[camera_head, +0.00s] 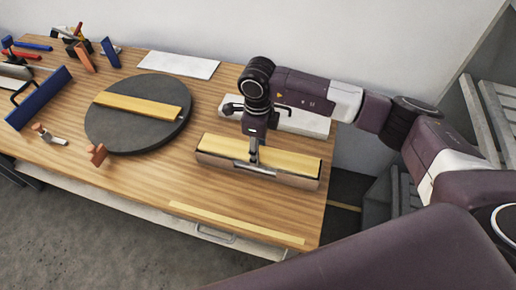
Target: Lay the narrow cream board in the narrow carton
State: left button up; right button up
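A long yellowish-cream board (227,150) lies lengthwise in a narrow open carton (222,164) at the table's right side. The carton's brown front wall and right end show below the board. My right gripper (254,158) points straight down over the middle of this carton, with its fingertips at the board and the near wall. Its fingers look close together, but whether they grip the board is too small to tell. A second yellowish board (137,104) lies flat on the round dark turntable (135,137). My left gripper is not in view.
A flat pale strip (235,223) lies along the table's front edge. A white panel with a dark handle (300,120) lies behind the carton, and a white sheet (180,65) behind the turntable. A blue-backed tool (38,98) and clamps crowd the left.

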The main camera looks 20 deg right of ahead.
jog(key=shift+f+b, duration=1.15)
jog(key=shift+f, duration=0.15)
jog(key=o, duration=0.8)
jog(key=o, duration=0.6)
notch_tip(320, 180, up, 12)
jog(key=shift+r, duration=0.1)
